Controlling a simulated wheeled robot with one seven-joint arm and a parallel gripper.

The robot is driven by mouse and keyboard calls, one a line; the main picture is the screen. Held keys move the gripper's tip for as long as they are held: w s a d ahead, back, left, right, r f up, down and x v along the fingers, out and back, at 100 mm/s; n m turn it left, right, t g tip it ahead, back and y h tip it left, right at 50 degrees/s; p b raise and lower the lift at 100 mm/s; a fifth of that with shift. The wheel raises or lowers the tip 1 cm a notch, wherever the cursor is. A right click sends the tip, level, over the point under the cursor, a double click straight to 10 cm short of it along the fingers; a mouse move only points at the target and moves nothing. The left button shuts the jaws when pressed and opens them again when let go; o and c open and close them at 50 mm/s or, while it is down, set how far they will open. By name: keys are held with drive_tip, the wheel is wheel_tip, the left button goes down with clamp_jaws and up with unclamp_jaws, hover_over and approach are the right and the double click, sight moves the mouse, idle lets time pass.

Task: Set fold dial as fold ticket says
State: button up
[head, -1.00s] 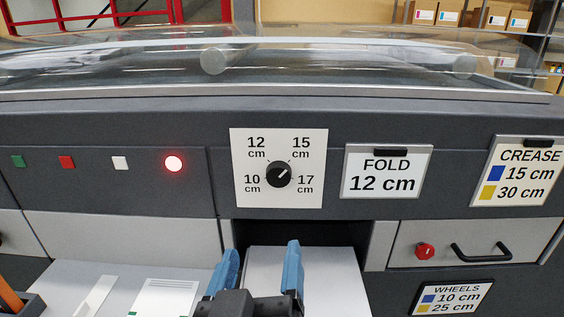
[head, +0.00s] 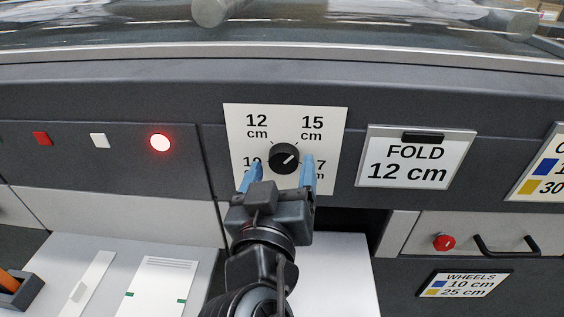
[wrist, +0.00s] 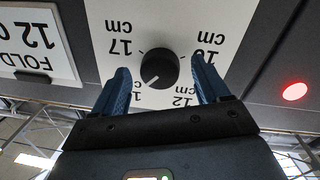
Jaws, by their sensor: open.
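The fold dial is a black round knob (head: 284,158) on a white plate (head: 291,115) marked 12 cm top left, 15 cm top right, 10 cm bottom left and 17 cm bottom right. Its white pointer line aims up and right, at 15 cm. The fold ticket (head: 416,160) to its right reads "FOLD 12 cm". My gripper (head: 279,175) is open, its blue fingertips just below the knob in the head view, partly covering the 10 and 17 labels. In the wrist view, upside down, the knob (wrist: 152,69) shows between the fingers; I cannot tell the remaining distance.
A lit red lamp (head: 160,142) is left of the plate. A drawer with a red button (head: 444,242) and black handle (head: 506,244) is lower right, above the wheels ticket (head: 465,284). The crease ticket (head: 541,168) is at the right edge. A clear cover tops the machine.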

drive_tip(key=shift+w, duration=0.5)
drive_tip(key=c, duration=1)
drive_tip(key=shift+c, duration=0.2)
